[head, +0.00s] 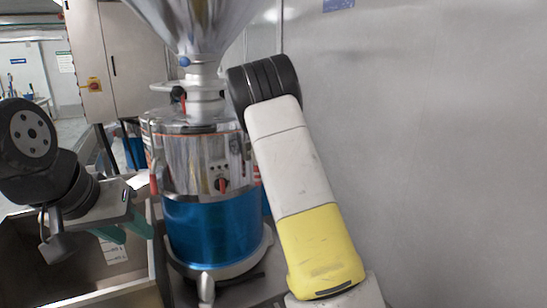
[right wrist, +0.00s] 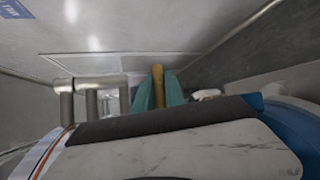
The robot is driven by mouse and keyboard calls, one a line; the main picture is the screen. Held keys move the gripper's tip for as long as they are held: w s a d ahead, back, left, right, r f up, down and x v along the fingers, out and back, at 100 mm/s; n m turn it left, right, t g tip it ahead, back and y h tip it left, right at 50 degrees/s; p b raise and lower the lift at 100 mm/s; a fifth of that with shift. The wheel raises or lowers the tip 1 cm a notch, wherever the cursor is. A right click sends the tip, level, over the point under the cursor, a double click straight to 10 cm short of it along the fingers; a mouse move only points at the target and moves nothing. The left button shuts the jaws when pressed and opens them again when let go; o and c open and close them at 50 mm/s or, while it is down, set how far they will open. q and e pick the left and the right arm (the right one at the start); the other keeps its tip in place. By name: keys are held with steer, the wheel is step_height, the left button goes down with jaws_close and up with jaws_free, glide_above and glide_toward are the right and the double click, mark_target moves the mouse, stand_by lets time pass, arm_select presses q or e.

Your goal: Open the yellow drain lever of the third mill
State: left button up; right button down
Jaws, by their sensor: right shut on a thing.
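The mill (head: 211,225) stands in the middle of the head view, with a blue lower body, a shiny steel upper part and a steel hopper (head: 195,25) above. In the right wrist view, the yellow lever (right wrist: 158,78) stands between the green fingers of my right gripper (right wrist: 159,94), which is shut on it. In the head view my right arm reaches past the right side of the mill, and its gripper and the lever are hidden. My left gripper (head: 124,232) points down to the left of the mill, its green fingers apart and empty.
A steel bin (head: 80,297) lies under my left gripper. A grey cabinet (head: 118,60) with a red and yellow switch stands behind at the left. A grey wall (head: 440,130) fills the right side. Steel pipes (right wrist: 90,90) show left of the lever in the right wrist view.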

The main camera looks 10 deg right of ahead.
steer(key=c, duration=1.4)
jaws_free()
steer(key=v, duration=0.7)
steer(key=shift+s+a, duration=0.2)
steer(key=shift+s, duration=0.15)
steer(key=shift+r, duration=0.1)
